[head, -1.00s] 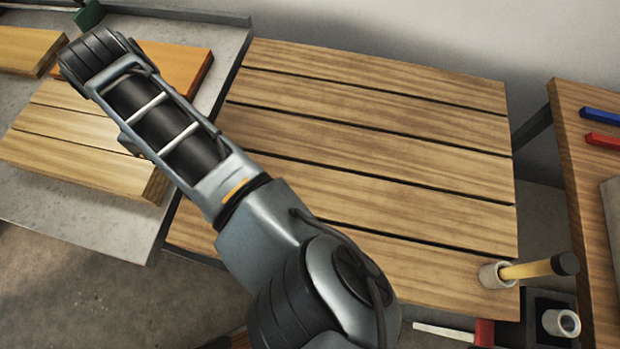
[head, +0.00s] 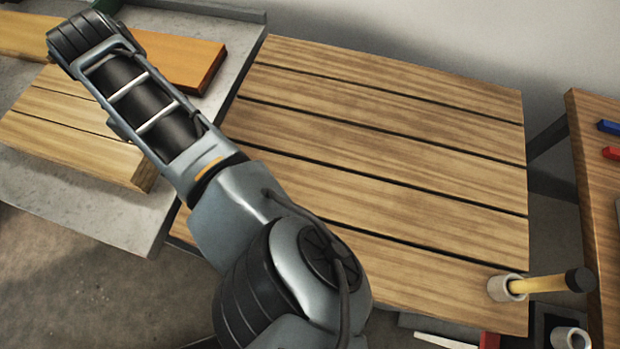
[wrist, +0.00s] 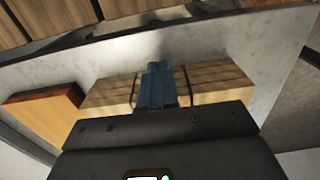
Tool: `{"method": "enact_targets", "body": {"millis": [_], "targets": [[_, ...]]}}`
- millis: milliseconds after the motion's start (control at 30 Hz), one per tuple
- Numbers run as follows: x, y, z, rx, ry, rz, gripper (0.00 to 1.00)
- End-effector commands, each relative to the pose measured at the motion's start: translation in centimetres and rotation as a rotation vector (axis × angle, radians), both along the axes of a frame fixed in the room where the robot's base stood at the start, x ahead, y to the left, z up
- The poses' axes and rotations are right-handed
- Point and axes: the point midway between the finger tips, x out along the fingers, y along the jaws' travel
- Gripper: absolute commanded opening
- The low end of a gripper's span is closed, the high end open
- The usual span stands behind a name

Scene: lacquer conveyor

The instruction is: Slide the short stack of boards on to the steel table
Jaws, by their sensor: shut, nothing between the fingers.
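The short stack of light boards (head: 75,143), marked by dark lines along its length, lies flat on a grey metal-looking table (head: 85,213) at the left of the head view. In the wrist view the stack (wrist: 217,80) is just beyond my gripper. My gripper (wrist: 158,68) is shut and empty, its blue fingers side by side in front of the stack's middle. They seem to be against or just over its near side; contact is not clear. In the head view my forearm crosses above the stack and the gripper is hidden.
An orange-brown board (head: 190,65) lies beside the stack, with another light board (head: 25,38) at the far left. A bare slatted wooden surface (head: 390,160) adjoins the grey table.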

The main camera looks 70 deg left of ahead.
Motion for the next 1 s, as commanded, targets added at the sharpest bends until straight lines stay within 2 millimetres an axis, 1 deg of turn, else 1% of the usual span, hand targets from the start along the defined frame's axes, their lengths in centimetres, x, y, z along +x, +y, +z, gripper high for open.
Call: {"method": "enact_targets", "body": {"millis": [467, 667, 1000], "targets": [[-1.5, 1.1, -0.1, 0.001, 0.0, 0.003, 0.0], [-1.3, 1.0, 0.1, 0.001, 0.001, 0.001, 0.0], [0.1, -0.1, 0.1, -0.001, 0.001, 0.001, 0.0]]}}
